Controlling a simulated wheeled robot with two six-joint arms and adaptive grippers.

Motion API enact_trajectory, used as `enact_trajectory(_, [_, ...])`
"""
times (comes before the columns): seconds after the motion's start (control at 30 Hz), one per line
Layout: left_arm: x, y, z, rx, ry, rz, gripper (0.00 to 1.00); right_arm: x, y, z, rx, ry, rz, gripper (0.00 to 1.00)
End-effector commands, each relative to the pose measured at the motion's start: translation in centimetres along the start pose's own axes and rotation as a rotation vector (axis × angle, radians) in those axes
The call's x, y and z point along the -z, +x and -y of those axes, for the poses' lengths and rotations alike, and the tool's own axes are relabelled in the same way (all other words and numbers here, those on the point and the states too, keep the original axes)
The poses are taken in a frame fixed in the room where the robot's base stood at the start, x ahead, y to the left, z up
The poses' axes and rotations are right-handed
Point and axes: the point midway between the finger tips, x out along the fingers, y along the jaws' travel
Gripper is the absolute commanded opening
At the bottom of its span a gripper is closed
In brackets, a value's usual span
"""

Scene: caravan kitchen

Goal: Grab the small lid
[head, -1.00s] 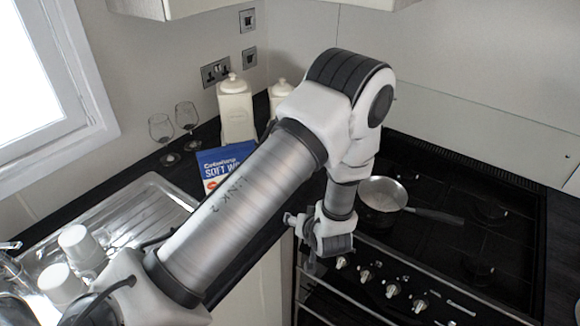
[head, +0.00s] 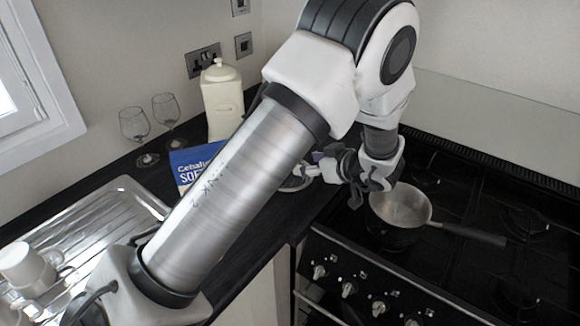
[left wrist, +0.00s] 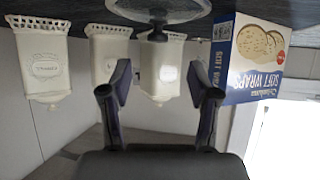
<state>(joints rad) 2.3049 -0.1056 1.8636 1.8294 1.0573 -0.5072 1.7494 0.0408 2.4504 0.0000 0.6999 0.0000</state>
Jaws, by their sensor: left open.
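The small lid is a grey metal disc with a dark knob, at the top of the inverted left wrist view (left wrist: 157,14). In the head view, a pale round rim beside the gripper looks like the same lid (head: 292,184), on the dark counter and partly hidden by my arm. My left gripper (left wrist: 158,78) is open, with its two fingers spread towards the lid and nothing between them. It also shows in the head view (head: 325,166), reaching left from the hob's edge. Contact with the lid cannot be seen. My right gripper is out of view.
Cream canisters (left wrist: 40,62) stand behind the lid, with a blue soft wraps box (left wrist: 255,58) beside them. A saucepan (head: 402,206) sits on the black hob (head: 470,270) near my gripper. Two wine glasses (head: 134,124) and the sink drainer (head: 90,225) lie left.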

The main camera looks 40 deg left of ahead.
Motion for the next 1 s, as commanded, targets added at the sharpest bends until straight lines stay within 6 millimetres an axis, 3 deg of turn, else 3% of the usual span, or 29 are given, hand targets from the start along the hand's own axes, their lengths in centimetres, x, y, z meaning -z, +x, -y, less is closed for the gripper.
enact_trajectory(0.5, [-0.2,7.5,0.0,0.003,0.001,0.003,0.61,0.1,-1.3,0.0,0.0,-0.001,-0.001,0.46])
enact_trajectory(0.73, [-0.2,7.9,0.0,0.001,0.001,0.001,0.61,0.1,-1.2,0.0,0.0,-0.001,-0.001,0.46])
enact_trajectory(0.9, [-0.3,7.8,0.0,0.001,0.001,0.001,0.01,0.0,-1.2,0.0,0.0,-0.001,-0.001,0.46])
enact_trajectory(1.0, [-0.3,7.8,0.0,0.001,0.001,0.001,0.0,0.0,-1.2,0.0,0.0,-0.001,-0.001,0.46])
